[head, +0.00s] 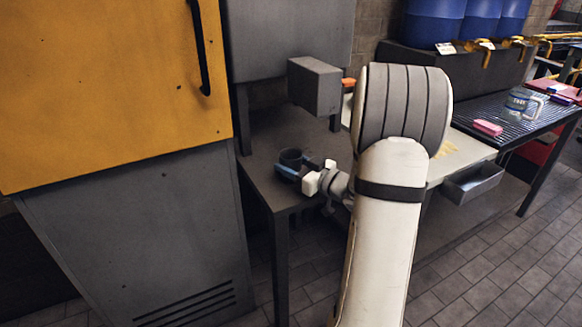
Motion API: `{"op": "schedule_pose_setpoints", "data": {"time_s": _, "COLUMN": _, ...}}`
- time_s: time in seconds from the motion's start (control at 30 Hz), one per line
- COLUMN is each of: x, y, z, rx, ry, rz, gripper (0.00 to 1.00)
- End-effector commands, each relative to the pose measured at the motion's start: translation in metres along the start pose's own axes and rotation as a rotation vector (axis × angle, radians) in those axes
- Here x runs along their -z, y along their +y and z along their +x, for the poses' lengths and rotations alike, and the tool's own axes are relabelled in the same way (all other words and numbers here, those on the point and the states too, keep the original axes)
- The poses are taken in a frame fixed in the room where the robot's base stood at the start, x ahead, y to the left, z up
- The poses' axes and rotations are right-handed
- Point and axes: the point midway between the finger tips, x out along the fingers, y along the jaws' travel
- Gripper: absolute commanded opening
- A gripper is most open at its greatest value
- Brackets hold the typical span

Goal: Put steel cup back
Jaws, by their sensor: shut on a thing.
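My gripper (292,168) is at the dark grey table (258,178) left of my arm. It is shut on a small, dark, round cup, which looks like the steel cup (291,156). The cup is upright with its open rim facing up. It is low over the table or on it; I cannot tell which. The gripper's fingers and wrist hide part of the cup's near side.
A grey box-shaped machine head (315,85) hangs above the table. A yellow-doored cabinet (110,90) stands at left. At right, a ribbed bench holds a mug (518,103) and a pink block (488,128). Blue drums (434,22) stand behind, and a grey drawer (472,184) juts out.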

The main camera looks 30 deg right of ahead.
Motion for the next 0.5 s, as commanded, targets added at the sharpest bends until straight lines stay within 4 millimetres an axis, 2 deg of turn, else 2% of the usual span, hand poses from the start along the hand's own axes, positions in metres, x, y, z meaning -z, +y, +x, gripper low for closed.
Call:
{"op": "schedule_pose_setpoints", "data": {"time_s": 0.3, "x": -0.0039, "y": -0.0004, "z": 0.0000, "rx": 0.002, "ry": 0.001, "rz": -0.001, "gripper": 0.15}}
{"op": "schedule_pose_setpoints", "data": {"time_s": 0.33, "x": -0.0026, "y": -0.0005, "z": 0.0000, "rx": 0.002, "ry": 0.001, "rz": -0.001, "gripper": 0.53}}
{"op": "schedule_pose_setpoints", "data": {"time_s": 0.5, "x": -0.0023, "y": -0.0007, "z": 0.0001, "rx": 0.002, "ry": 0.000, "rz": -0.001, "gripper": 0.67}}
